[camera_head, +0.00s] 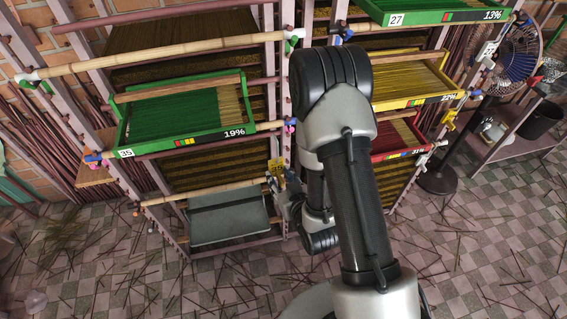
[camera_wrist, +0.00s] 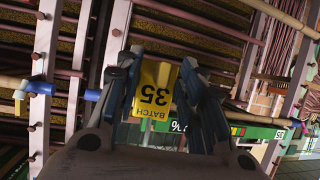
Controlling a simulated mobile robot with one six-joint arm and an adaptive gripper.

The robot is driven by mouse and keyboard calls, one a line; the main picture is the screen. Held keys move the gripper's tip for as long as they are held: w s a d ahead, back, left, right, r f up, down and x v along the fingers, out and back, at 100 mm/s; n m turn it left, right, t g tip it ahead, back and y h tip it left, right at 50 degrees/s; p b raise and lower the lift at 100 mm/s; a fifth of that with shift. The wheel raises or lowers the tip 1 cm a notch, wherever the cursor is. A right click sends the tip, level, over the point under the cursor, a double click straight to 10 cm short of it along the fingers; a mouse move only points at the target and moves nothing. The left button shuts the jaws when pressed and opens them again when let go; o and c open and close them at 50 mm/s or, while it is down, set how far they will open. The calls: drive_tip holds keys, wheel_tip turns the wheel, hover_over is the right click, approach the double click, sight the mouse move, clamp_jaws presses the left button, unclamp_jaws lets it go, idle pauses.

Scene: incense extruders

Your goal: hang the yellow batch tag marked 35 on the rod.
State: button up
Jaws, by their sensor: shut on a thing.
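In the head view the tag (camera_head: 277,167) shows small and yellow at the end of my gripper (camera_head: 282,182), by the rack's right post. Several bamboo rods cross the racks. One rod (camera_head: 160,53) runs above the green tray marked 35 (camera_head: 178,141), and another rod (camera_head: 175,196) runs below it. The frames do not show which rod is the tag's. The tag appears clear of any rod.
A grey cloth or tray (camera_head: 228,217) hangs low on the left rack. A yellow tray (camera_head: 405,97), a red tray (camera_head: 390,150) and a green tray marked 27 (camera_head: 430,17) fill the right rack. A fan (camera_head: 516,55) stands far right. Sticks litter the tiled floor.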

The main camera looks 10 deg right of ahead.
drive_tip(key=f, duration=0.1)
drive_tip(key=f+m+h+b, duration=0.1)
drive_tip(key=w+d+f+b, duration=0.1)
drive_tip(key=shift+f+m+h, duration=0.3)
drive_tip(key=shift+f+h, duration=0.05)
drive_tip(key=shift+h, duration=0.05)
drive_tip(key=w+f, duration=0.2)
drive_tip(key=w, duration=0.9)
idle(0.9)
idle(0.4)
drive_tip(key=o, duration=1)
drive_tip(key=shift+o, duration=0.7)
